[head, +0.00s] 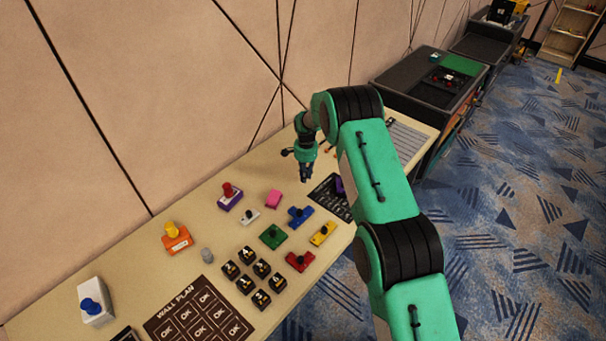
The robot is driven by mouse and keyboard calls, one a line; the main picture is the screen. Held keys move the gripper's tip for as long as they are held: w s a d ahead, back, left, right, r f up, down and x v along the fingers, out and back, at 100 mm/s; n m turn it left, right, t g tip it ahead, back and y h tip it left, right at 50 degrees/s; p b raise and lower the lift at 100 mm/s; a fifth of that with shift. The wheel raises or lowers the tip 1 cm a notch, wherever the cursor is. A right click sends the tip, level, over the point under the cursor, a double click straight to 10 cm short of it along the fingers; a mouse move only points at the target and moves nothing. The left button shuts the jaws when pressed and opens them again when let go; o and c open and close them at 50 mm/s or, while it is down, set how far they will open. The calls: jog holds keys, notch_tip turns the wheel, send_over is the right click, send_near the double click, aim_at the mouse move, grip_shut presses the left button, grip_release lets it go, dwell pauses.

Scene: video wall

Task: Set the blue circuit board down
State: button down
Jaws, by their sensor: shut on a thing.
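My gripper (306,176) is above the table, past the bend of my green arm, pointing down. It is shut on a small dark blue piece, which I take to be the blue circuit board (306,171). The piece is tiny in the head view and partly hidden by the fingers. It looks held above the tabletop, apart from the pieces below. A bright blue piece with a black knob (301,216) lies on the table, in front of and below my gripper.
The pale table (150,250) runs along the wall. Pink (273,199), green (273,237), yellow (322,235) and red (300,262) pieces lie near the gripper. A dark panel (330,196) is partly behind my arm. A wall plan mat (198,313) lies at the front.

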jog(key=shift+w+a+f, duration=0.1)
jog(key=shift+w+a, duration=0.1)
jog(key=shift+w, duration=1.15)
jog(key=shift+w+a+f, duration=0.1)
jog(key=shift+w+a, duration=0.1)
jog(key=shift+w, duration=1.15)
jog(key=shift+f+b, duration=0.4)
jog(key=shift+f, duration=1.4)
jog(key=shift+f, duration=0.2)
jog(key=c, duration=1.6)
grip_release()
jog(key=shift+r, duration=0.1)
notch_tip(320, 180, up, 12)
jog(key=shift+r+p, duration=0.15)
jog(key=shift+p, duration=0.35)
